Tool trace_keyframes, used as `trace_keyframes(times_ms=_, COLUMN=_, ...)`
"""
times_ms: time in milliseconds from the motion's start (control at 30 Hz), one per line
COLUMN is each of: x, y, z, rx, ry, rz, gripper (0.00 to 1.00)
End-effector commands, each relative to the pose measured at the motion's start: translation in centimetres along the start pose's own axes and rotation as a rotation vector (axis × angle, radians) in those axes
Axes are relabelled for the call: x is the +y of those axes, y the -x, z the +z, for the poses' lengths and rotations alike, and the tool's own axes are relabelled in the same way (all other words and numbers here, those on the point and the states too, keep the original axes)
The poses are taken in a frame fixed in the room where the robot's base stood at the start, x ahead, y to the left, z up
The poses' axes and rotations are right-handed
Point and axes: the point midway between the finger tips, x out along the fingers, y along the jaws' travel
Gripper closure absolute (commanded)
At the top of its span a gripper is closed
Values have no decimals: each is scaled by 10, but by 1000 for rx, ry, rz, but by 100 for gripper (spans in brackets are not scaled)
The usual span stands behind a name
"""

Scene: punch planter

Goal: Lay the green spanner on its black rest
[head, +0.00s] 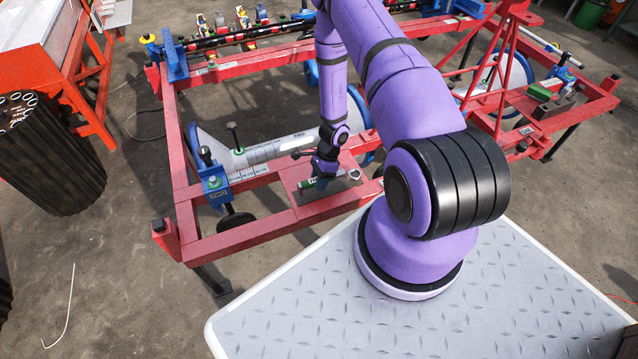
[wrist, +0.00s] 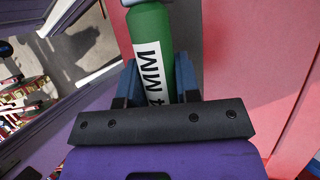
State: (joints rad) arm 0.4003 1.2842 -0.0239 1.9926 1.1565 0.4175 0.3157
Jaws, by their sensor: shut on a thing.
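My gripper (head: 322,176) is low over the red frame, just in front of my arm's base in the head view. Its blue fingers (wrist: 157,85) are shut on the green handle of the spanner (wrist: 152,30), which has a white label ending in "4 MM". A bit of bare metal shows at the handle's far end. In the head view a small green part of the spanner (head: 309,184) shows beside the fingers, over a grey plate (head: 335,194). I cannot tell whether it touches the plate. I cannot make out the black rest for certain.
The red frame (head: 240,240) surrounds a pale roller (head: 270,152) with a blue bracket (head: 214,186) at its left. A dark block with a green part (head: 540,92) sits on the frame's right side.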

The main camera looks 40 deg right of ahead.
Motion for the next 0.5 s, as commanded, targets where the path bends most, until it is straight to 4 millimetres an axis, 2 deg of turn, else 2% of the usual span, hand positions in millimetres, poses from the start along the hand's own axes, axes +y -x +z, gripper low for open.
trace_keyframes(times_ms=100, x=-4, y=-12, z=-6, rx=0, ry=0, rz=-1, gripper=100)
trace_keyframes(times_ms=467, x=-5, y=-14, z=-7, rx=0, ry=0, rz=-1, gripper=100)
trace_keyframes(times_ms=500, x=-5, y=-14, z=-7, rx=0, ry=0, rz=-1, gripper=60)
